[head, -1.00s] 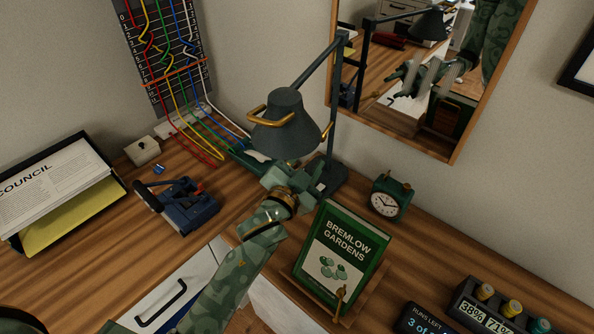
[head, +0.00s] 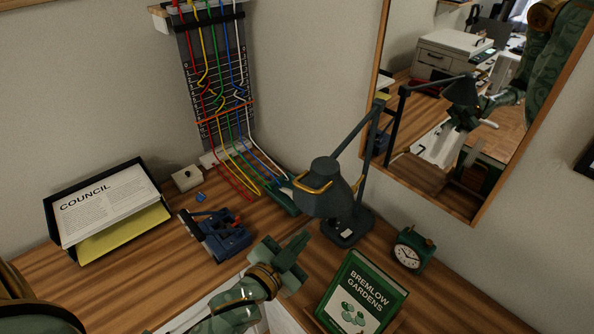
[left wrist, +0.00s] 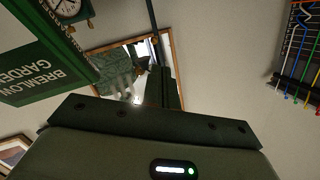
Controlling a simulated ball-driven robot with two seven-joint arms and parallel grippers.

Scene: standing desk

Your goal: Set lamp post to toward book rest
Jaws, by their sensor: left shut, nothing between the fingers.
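The dark green desk lamp stands at the back of the desk; its post (head: 369,145) rises from a base (head: 346,231). Its arm slopes down from the post top to the left and toward me, ending in the shade (head: 325,200) with a gold handle. The book rest (head: 312,319) is mostly hidden by the green Bremlow Gardens book (head: 361,297), to the lamp's front right. My left gripper (head: 296,247) is shut and empty, below and left of the shade, apparently apart from it. It also shows in the left wrist view (left wrist: 167,88). My right gripper is out of view.
A green clock (head: 412,249) stands right of the lamp base. A blue device (head: 218,236) and a paper tray (head: 52,207) are on the left. Coloured cables (head: 235,165) hang behind the lamp, left of a wall mirror (head: 470,214).

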